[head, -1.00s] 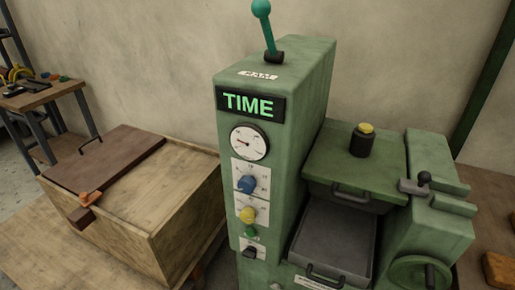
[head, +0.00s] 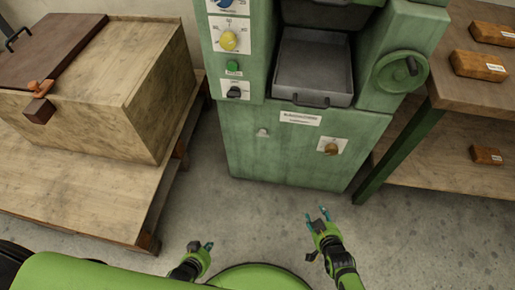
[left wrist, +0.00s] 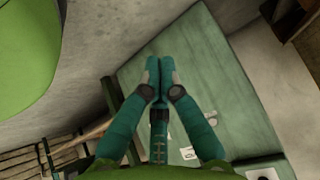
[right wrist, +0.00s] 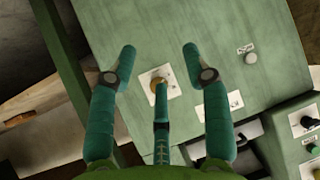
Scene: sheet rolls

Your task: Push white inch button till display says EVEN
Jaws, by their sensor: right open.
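The green machine's front (head: 290,165) has a small white button (head: 263,132) low on its left side. The white button also shows in the right wrist view (right wrist: 250,58), right of the brass knob. The display is out of view now. My left gripper (head: 208,246) is shut and empty, low in the head view, apart from the machine. In the left wrist view its fingertips (left wrist: 159,66) are together. My right gripper (head: 317,214) is open and empty, below the machine front. In the right wrist view its fingers (right wrist: 158,62) are spread, with nothing between them but the machine behind.
A brass knob (head: 331,147) on a white plate sits right of the button. Above are a tray (head: 312,68), a handwheel (head: 401,72), a green button (head: 233,67) and a yellow knob (head: 229,41). A wooden box (head: 110,105) stands left, a shelf (head: 470,85) right. Floor before the machine is clear.

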